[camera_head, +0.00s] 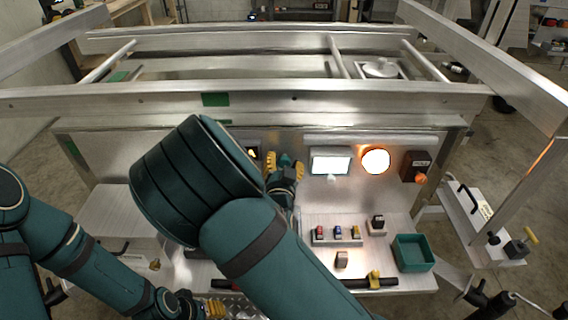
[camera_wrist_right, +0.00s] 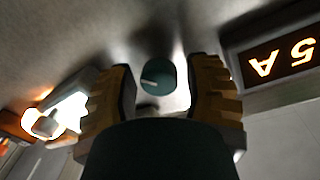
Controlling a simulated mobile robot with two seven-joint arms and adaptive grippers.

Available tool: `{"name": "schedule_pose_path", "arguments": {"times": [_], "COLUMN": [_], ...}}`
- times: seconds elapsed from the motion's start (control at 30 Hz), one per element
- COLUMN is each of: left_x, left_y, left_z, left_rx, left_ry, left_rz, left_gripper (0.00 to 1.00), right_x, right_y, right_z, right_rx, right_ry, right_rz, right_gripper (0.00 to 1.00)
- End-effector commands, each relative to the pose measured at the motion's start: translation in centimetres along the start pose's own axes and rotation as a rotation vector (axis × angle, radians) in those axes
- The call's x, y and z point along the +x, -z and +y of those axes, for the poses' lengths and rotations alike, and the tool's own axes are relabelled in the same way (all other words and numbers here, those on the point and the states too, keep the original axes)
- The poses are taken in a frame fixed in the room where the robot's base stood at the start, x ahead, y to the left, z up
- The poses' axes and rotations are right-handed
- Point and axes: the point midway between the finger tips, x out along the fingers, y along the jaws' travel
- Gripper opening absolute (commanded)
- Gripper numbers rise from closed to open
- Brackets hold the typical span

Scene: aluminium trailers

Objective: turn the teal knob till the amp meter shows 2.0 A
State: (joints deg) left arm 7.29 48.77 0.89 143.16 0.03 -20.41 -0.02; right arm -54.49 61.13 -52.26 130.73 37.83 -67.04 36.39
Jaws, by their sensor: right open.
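The teal knob (camera_wrist_right: 158,76) sits on the metal panel in the right wrist view, its white mark pointing left and slightly down. My right gripper (camera_head: 285,166) is open at the panel, its yellow-brown fingers on either side of the knob with gaps between. The amp meter (camera_wrist_right: 282,60) shows upside down at the right of the wrist view. A lit 5 and A are readable; whether a digit before them is cut off, I cannot tell. My left gripper (camera_head: 204,308) is low, partly hidden.
A lit white box (camera_head: 330,160), a glowing round lamp (camera_head: 376,161) and a dark box with an orange knob (camera_head: 416,166) are right of my right gripper. Below are a switch block (camera_head: 337,235) and a green tray (camera_head: 413,253). Trailer rails (camera_head: 300,98) cross above.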

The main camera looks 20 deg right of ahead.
Motion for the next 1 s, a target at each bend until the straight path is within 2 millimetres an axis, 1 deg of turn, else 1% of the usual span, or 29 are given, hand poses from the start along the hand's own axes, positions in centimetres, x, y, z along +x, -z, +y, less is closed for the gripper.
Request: {"name": "schedule_pose_path", "arguments": {"times": [0.1,0.13,0.17,0.2,0.27,0.3,0.67,0.87,1.0], "left_x": [0.0,0.0,0.0,0.0,0.0,0.0,-0.02,-0.07,-0.15], "left_y": [0.0,0.0,0.0,0.0,0.0,0.0,-0.01,-0.01,-0.02], "left_z": [0.0,0.0,0.0,0.0,0.0,0.0,0.01,0.02,0.06], "left_rx": [0.0,0.0,0.0,0.0,0.0,0.0,0.0,0.0,0.0], "left_ry": [0.0,0.0,0.0,0.0,0.0,0.0,0.0,0.0,0.0], "left_rz": [0.0,0.0,0.0,0.0,0.0,0.0,0.0,0.0,-0.001], "left_gripper": [0.5,0.5,0.5,0.5,0.5,0.5,0.5,0.5,0.5], "right_x": [-0.01,-0.01,-0.01,-0.02,-0.02,-0.02,-0.02,0.0,0.01], "right_y": [0.0,0.0,0.01,0.0,0.0,0.01,0.02,0.03,0.06], "right_z": [0.01,0.01,0.01,0.01,0.01,0.01,0.01,0.01,0.0], "right_rx": [0.0,0.0,0.0,0.0,0.0,0.0,-0.041,-0.152,-0.266], "right_ry": [0.0,0.0,0.0,-0.001,0.0,-0.001,0.001,0.004,0.008], "right_rz": [0.0,0.0,0.0,0.0,0.0,0.0,0.004,0.013,0.023], "right_gripper": [0.5,0.52,0.42,0.28,0.07,0.0,0.0,0.0,0.0]}}
